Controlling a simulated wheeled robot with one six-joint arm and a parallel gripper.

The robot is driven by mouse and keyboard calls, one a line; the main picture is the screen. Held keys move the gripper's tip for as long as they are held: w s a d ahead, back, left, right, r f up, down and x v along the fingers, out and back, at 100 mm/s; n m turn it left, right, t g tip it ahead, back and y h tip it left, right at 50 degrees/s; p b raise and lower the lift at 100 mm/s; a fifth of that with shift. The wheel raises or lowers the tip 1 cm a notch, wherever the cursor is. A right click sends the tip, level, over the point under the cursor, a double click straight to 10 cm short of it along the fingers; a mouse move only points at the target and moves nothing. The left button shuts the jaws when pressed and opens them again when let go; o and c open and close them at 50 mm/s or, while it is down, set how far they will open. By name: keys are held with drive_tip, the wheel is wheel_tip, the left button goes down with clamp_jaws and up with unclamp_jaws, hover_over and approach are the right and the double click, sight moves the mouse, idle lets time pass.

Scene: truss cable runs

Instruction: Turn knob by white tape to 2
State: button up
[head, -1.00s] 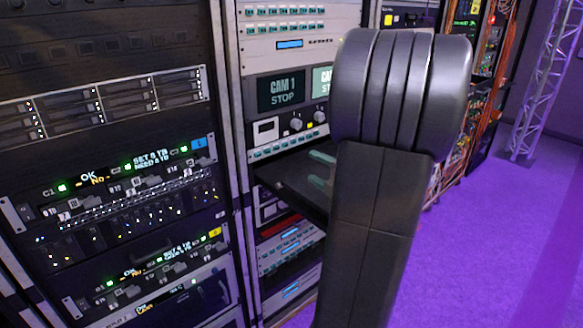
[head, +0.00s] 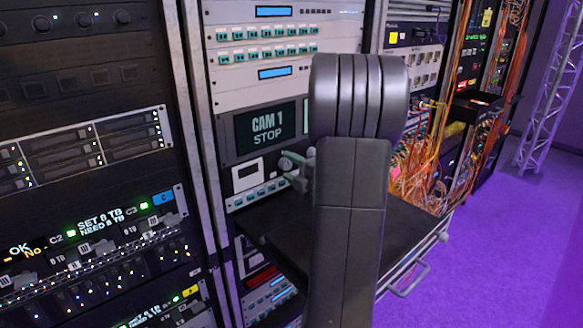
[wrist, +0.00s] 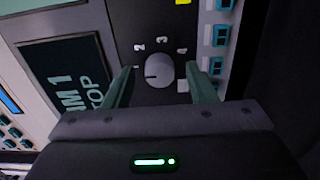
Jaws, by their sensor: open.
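The grey round knob (wrist: 158,72) shows in the wrist view on a dark panel, with the numbers 1 to 4 around it. Its pale pointer line is on its left side, seemingly toward the 1. A small white tape patch (wrist: 183,86) is beside the knob, partly behind a finger. My gripper (wrist: 161,82) is open, with one green finger on each side of the knob in the picture. I cannot tell whether the fingers touch it. In the head view my gripper (head: 296,170) is at the panel, partly behind my arm, and largely hides the knob.
The CAM 1 STOP screen (head: 266,130) is beside the knob. A yellow patch (wrist: 183,2) is at the top edge of the wrist view. A black pulled-out shelf (head: 300,230) with a handle lies below the gripper. Orange cables (head: 415,165) hang to the right. Purple floor is open at right.

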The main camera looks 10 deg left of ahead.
drive_tip(key=c, duration=1)
drive_tip(key=m+b, duration=0.2)
drive_tip(key=m, duration=0.1)
drive_tip(key=shift+f+m+b, duration=0.1)
drive_tip(key=shift+m+b, duration=0.25)
drive_tip(key=shift+m, duration=0.05)
drive_tip(key=m, duration=0.6)
drive_tip(key=o, duration=1)
